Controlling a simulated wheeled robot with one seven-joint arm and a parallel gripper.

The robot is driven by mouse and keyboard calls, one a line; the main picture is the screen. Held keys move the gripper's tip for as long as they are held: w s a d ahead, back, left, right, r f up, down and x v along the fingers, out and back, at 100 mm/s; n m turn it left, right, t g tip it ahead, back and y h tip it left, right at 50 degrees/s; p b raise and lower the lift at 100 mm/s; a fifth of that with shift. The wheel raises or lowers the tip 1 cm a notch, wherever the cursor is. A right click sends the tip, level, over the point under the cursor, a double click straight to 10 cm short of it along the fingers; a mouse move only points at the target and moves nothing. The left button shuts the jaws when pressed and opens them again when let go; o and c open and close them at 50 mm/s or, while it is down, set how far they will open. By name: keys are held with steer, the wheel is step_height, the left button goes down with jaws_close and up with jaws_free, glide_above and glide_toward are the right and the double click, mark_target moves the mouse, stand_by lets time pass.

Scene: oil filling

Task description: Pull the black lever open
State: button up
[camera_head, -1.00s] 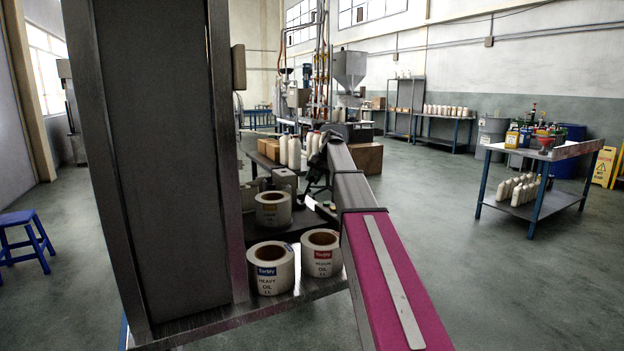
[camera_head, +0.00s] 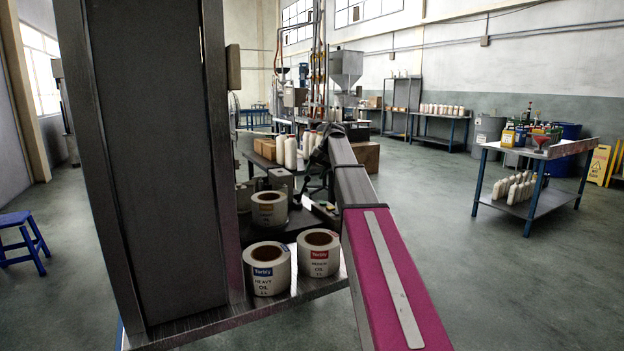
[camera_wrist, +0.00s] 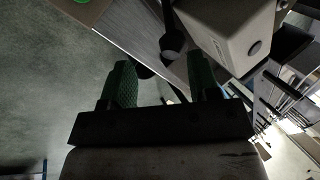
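My gripper (camera_wrist: 162,85) shows in the wrist view with its two green textured fingers apart and nothing held between them. A black rod with a rounded end, seemingly the black lever (camera_wrist: 173,42), shows just beyond the fingertips, beside a pale box-shaped machine body (camera_wrist: 238,38). The rod's end looks apart from the fingers; the exact gap is hard to judge. In the head view my arm reaches out over the bench, and its dark far end is small beside white bottles (camera_head: 290,152). I cannot make out the lever there.
A metal bench (camera_head: 310,290) carries label rolls (camera_head: 267,268) near a tall dark panel (camera_head: 150,160) on the left. A blue stool (camera_head: 22,240) stands at far left. A table (camera_head: 548,152) with bottles stands right. The floor between is clear.

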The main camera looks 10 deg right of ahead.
steer(key=v, duration=0.7)
steer(key=shift+r, duration=0.3)
steer(key=shift+d, duration=0.1)
